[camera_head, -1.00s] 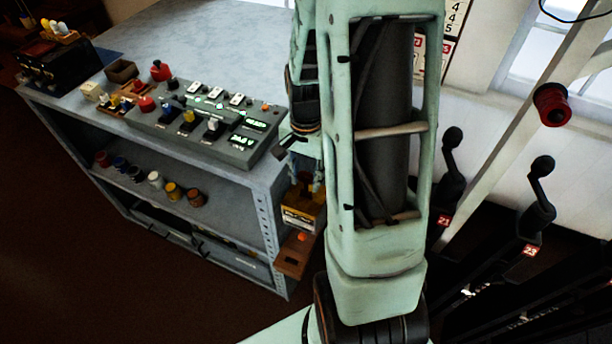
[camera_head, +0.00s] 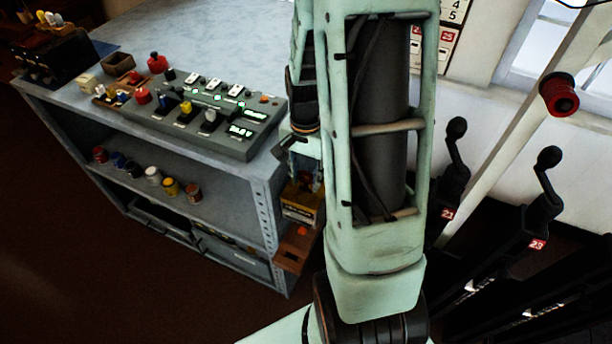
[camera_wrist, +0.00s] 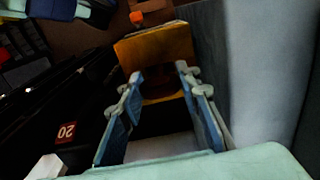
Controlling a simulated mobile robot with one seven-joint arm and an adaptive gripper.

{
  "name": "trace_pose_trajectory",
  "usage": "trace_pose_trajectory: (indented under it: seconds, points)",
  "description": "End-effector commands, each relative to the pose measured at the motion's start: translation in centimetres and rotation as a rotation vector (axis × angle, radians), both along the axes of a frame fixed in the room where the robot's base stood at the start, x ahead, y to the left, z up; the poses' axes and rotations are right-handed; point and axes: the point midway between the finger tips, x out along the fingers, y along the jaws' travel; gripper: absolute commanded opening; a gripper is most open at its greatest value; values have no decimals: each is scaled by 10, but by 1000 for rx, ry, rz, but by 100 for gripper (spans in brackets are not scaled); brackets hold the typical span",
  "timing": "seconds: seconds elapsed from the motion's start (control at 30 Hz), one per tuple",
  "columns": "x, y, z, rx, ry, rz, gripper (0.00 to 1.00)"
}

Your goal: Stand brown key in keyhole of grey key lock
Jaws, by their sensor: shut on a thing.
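In the wrist view my gripper (camera_wrist: 160,85) has its two blue-grey fingers a little apart, with a dark brown shape (camera_wrist: 164,80) between the tips. It appears to be the brown key, but the picture is too dark to show its outline. The fingertips are close to a yellow-brown box (camera_wrist: 155,46). In the head view this box (camera_head: 301,203) shows at the right end of the grey bench, and my arm hides most of my gripper. I cannot make out the grey key lock or its keyhole in either view.
A grey bench (camera_head: 215,38) carries a control panel (camera_head: 200,122) with switches. A wooden ledge (camera_head: 294,250) juts from its right end, below the box. Black levers (camera_head: 546,190) stand to the right, near a red knob (camera_head: 560,96). Dark floor is clear at the front left.

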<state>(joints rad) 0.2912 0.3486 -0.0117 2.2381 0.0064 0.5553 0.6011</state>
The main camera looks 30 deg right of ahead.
Motion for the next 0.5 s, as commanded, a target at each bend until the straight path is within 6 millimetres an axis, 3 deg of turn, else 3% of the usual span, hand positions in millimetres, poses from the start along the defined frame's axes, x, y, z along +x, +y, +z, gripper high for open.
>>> trace_pose_trajectory:
  seconds: [0.5]
  points:
    - [0, 0, -15, 0, 0, 0, 9]
